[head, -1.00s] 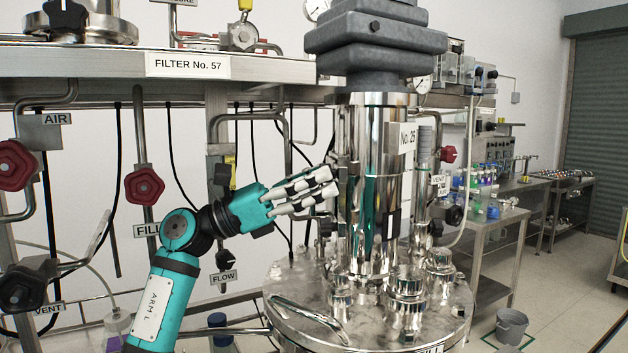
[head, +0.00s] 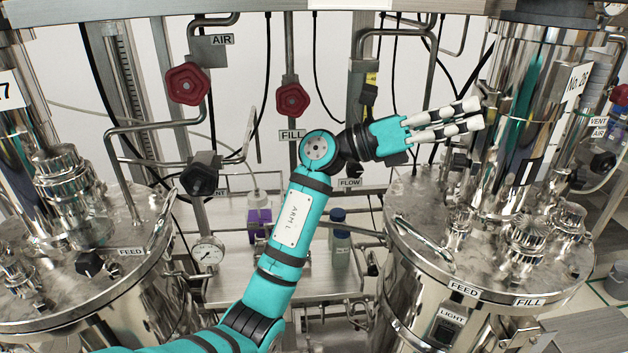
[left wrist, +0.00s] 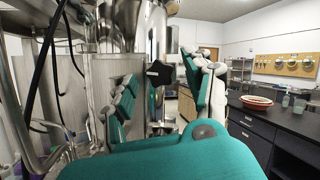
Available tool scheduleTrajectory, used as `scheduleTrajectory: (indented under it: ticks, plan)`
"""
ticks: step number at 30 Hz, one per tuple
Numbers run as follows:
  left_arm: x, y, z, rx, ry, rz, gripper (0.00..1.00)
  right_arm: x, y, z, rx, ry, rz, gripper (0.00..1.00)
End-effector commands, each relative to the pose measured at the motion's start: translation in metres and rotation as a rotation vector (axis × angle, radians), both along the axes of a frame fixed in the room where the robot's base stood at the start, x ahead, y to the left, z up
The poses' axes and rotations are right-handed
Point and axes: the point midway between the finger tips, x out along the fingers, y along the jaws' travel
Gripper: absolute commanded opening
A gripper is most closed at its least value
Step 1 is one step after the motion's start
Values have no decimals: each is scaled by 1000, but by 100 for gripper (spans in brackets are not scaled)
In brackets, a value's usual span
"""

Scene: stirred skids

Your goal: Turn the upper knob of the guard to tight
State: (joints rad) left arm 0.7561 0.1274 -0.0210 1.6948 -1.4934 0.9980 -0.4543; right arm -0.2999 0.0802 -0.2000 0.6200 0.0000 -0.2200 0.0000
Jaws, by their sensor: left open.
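The tall polished column (head: 530,110) labelled No. 26 stands on its vessel lid at the right of the head view. My left gripper (head: 468,116) points at the column's left side, its pale fingers spread and empty. In the left wrist view my open gripper (left wrist: 165,92) has fingers left and right, with steel vessel parts beyond. A black knob (left wrist: 160,72) shows between the fingers, apart from them; I cannot tell whether it is the guard's upper knob. I cannot make out the guard clearly in the head view. My right gripper is out of view.
Red valve handles stand at AIR (head: 187,83) and FILL (head: 292,99), with a black one (head: 201,174) at VENT. A lid handle (head: 424,243) rises below my gripper. A second vessel (head: 75,240) is at left. A dark counter (left wrist: 268,135) shows in the wrist view.

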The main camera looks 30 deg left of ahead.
Motion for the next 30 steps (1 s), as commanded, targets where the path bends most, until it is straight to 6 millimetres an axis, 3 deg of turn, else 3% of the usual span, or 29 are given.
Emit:
scheduleTrajectory:
  ticks: [1, 3, 14, 16, 30]
  plan:
    - [0, -1, 9, -10, 29, -1, 52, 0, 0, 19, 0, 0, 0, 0]
    - [-1, -1, 9, -21, 69, 0, 52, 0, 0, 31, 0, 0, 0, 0]
    - [-2, -1, 7, -69, 235, -1, 52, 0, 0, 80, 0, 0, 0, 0]
    - [-5, 8, -7, -67, 239, 4, 52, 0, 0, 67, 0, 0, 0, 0]
    - [-43, 78, -36, -65, 235, 3, 52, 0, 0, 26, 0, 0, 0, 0]
